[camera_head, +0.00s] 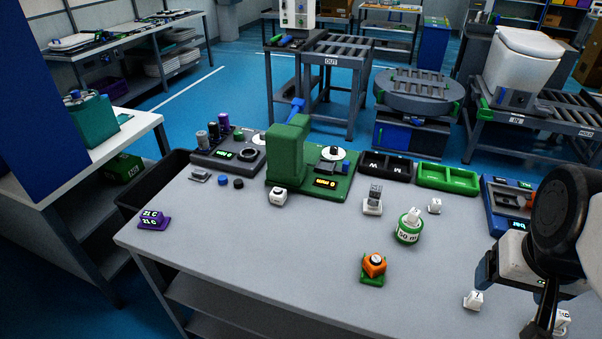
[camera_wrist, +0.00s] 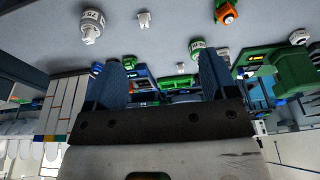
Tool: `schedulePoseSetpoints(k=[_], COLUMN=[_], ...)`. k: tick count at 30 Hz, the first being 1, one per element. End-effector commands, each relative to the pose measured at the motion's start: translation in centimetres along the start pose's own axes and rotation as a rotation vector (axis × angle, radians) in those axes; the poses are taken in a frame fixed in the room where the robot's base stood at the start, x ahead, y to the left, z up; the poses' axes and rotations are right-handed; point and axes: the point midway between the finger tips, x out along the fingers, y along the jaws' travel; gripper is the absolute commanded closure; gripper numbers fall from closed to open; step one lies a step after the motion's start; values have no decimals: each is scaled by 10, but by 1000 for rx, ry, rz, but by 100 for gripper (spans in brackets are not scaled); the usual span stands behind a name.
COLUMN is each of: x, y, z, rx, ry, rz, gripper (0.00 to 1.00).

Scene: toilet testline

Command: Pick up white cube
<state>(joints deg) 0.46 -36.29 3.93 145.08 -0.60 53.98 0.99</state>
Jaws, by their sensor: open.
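Several small white pieces stand on the grey table, and I cannot tell which one is the task's white cube. One small white block (camera_head: 473,300) with a dark mark stands near the front right; a small white piece also shows at the top of the wrist view (camera_wrist: 144,19). Another labelled white piece (camera_head: 562,320) is at the lower right, partly behind my arm. A third white block (camera_head: 434,206) stands farther back. My gripper (camera_wrist: 163,75) is open, its two fingers apart with nothing between them in the wrist view. In the head view its fingertips are not clear.
An orange cube sits on a green base (camera_head: 373,281). A green-and-white weight (camera_head: 408,228) stands behind it. A green machine (camera_head: 290,155), dark and green trays (camera_head: 447,179) and a blue device (camera_head: 505,205) line the back. The front-left table is clear.

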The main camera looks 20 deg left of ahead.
Motion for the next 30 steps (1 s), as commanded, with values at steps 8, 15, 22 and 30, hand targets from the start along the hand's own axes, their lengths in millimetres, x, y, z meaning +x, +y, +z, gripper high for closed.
schedulePoseSetpoints(k=[8, 15, 22, 30], x=[4, 16, 34, 58], y=[-9, -38, -77, -125], z=[-10, -37, -72, -111], rx=[26, 110, 223, 365], ry=[-21, -86, -175, -292], rz=[-35, -136, -254, -377], gripper=[21, 21, 21, 21])
